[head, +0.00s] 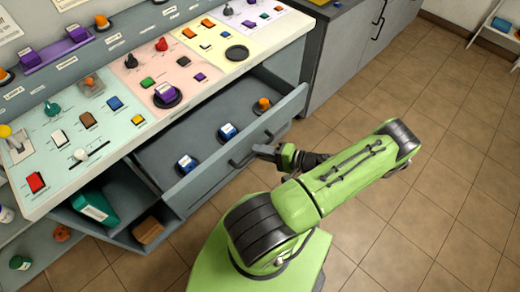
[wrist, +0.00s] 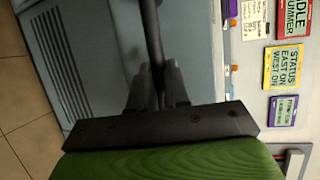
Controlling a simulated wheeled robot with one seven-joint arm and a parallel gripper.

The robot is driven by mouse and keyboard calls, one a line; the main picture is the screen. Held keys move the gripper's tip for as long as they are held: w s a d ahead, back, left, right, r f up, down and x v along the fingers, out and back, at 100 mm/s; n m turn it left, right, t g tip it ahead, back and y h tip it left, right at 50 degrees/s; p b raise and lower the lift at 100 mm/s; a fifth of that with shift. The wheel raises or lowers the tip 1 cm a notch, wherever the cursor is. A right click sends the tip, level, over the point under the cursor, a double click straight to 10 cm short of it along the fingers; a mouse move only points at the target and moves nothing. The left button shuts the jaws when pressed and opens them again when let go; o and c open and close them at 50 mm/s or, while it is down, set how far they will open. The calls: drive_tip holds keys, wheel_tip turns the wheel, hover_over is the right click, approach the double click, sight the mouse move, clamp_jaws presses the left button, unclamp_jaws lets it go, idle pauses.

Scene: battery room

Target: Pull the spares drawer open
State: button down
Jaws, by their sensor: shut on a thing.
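The spares drawer (head: 215,183) is a grey-blue drawer under the sloped control desk, and it stands pulled out with its inside in view. Its dark bar handle (head: 237,163) is on the front face. My gripper (head: 262,151) is at this handle, with the arm reaching in from the right. In the wrist view the handle (wrist: 152,35) runs down between the two dark fingers of my gripper (wrist: 158,85), which are shut on it. The fingers hide part of the handle.
In the drawer are two blue-and-white pieces (head: 227,131) and an orange-topped piece (head: 263,104). The control desk (head: 130,140) overhangs it. Left of it is an open shelf with a green box (head: 95,207). A grey cabinet (head: 345,60) stands right. Tiled floor (head: 450,150) is clear at right.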

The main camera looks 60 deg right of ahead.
drive_tip(key=c, duration=1.1)
unclamp_jaws()
drive_tip(key=v, duration=1.5)
drive_tip(key=shift+s, duration=0.4)
drive_tip(key=shift+w, duration=0.1)
